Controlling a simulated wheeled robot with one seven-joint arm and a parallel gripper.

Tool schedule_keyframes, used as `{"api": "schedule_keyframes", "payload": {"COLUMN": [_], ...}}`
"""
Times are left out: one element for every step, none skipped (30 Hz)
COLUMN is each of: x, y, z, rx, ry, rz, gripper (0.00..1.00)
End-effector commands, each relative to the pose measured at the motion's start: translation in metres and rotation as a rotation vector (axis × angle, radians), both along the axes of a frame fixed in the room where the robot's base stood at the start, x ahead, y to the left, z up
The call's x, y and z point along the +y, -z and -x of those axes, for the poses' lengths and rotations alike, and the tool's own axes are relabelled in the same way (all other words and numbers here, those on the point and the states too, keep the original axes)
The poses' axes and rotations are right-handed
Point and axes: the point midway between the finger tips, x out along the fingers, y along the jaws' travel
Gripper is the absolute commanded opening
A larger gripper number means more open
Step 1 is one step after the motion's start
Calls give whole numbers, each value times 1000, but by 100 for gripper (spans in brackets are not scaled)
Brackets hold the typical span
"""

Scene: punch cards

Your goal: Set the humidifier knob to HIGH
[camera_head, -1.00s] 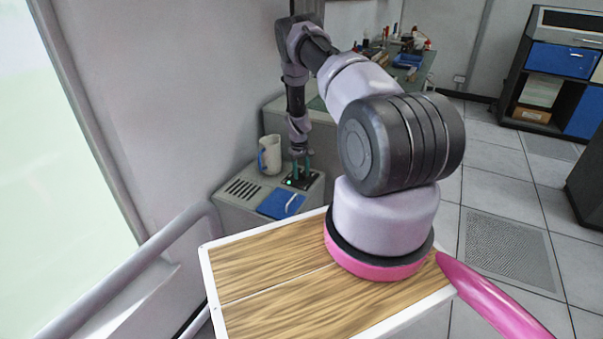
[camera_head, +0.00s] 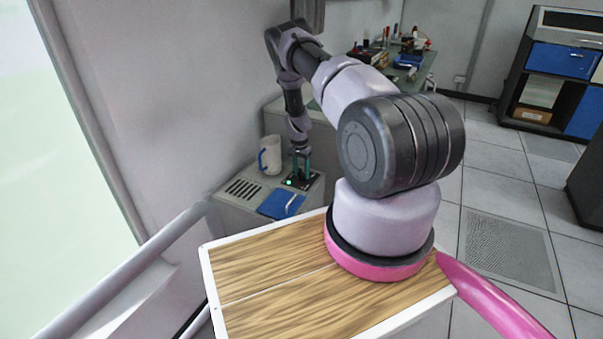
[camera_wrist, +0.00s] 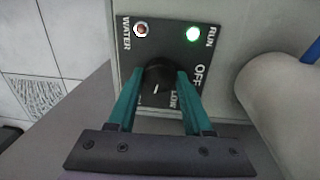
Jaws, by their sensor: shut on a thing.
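The humidifier (camera_head: 228,209) is a grey box with a black control panel (camera_head: 311,182) at its back right corner. In the wrist view the dark round knob (camera_wrist: 160,75) sits on that panel (camera_wrist: 165,25), with a short white mark towards the picture's bottom. My gripper (camera_wrist: 157,82) has one teal finger on each side of the knob and is shut on it. "OFF" and "LOW" show to the right of the knob; the lettering at its lower left is mostly hidden by a finger. My gripper also shows over the panel in the head view (camera_head: 301,174).
A green RUN light (camera_wrist: 193,34) is lit; the WATER light (camera_wrist: 141,30) looks dull red. A white jug (camera_head: 270,155) with a blue handle stands close left of my gripper. A blue panel (camera_head: 279,204) and vent slots lie on the humidifier top. A wall is behind.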

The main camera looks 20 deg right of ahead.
Motion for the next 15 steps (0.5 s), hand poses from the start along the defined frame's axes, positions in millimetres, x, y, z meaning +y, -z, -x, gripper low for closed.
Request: {"api": "schedule_keyframes", "payload": {"x": [0, 0, 0, 0, 0, 0, 0, 0, 0, 0, 0, 0, 0, 0, 0], "y": [0, 0, 0, 0, 0, 0, 0, 0, 0, 0, 0, 0, 0, 0, 0], "z": [-1, -1, 0, 0, 0, -1, -1, -1, -1, -1, -1, -1, -1, -1, -1], "rx": [-1, -1, 0, -1, 0, 0, -1, -1, -1, -1, -1, -1, -1, 0, 0], "ry": [37, 61, 91, 112, 132, 158, 176, 193, 214, 228, 241, 256, 267, 279, 290], "rz": [1, 1, 1, 1, 2, 1, 1, 1, 1, 1, 1, 1, 1, 1, 0], "gripper": [0, 0, 0, 0, 0, 0, 0, 0, 0, 0, 0, 0, 0, 0, 0]}}
